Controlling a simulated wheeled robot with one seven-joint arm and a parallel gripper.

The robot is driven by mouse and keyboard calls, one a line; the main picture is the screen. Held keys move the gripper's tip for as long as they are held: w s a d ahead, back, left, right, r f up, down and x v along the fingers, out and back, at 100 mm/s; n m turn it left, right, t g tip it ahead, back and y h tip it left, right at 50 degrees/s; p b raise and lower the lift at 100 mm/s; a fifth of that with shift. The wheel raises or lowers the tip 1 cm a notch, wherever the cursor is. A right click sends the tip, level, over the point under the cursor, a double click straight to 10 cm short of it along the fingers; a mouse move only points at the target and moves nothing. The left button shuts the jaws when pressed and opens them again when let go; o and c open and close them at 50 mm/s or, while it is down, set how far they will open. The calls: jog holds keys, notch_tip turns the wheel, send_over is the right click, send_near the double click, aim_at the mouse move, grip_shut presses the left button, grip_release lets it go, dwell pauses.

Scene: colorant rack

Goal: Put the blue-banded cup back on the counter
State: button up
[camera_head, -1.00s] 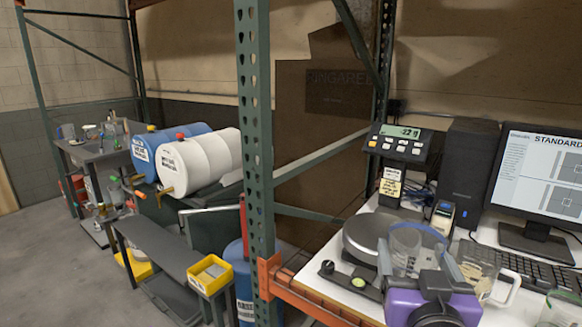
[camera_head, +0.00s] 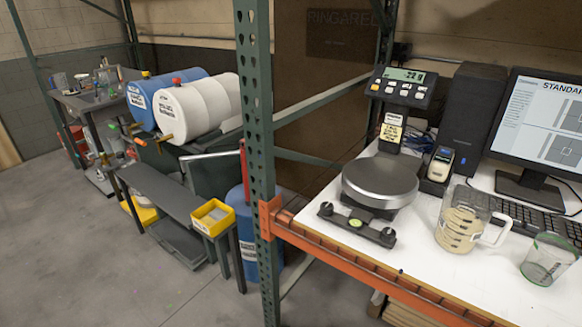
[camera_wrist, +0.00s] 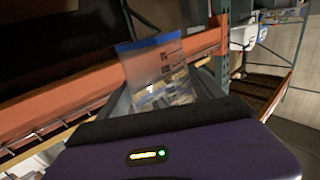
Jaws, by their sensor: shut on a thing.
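The blue-banded cup (camera_wrist: 150,66) is a clear cup with a blue rim band, seen in the wrist view. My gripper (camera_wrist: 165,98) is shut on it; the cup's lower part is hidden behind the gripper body. The cup looks tilted in this view, with orange rack beams behind it. Neither the cup nor my gripper shows in the head view. The white counter (camera_head: 408,246) holds a scale with a bare round pan (camera_head: 380,180).
A beige-filled measuring jug (camera_head: 460,222) and a green-banded cup (camera_head: 549,259) stand on the counter's right part. A scale display (camera_head: 404,87), keyboard (camera_head: 540,222) and monitor (camera_head: 545,135) are behind. A green rack post (camera_head: 255,150) rises left of the counter. The counter's front middle is clear.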

jog(key=shift+s+d+f, duration=0.1)
jog(key=shift+s+f, duration=0.1)
jog(key=shift+f, duration=0.45)
jog(key=shift+s+f, duration=0.15)
jog(key=shift+f, duration=0.45)
jog(key=shift+r, duration=0.1)
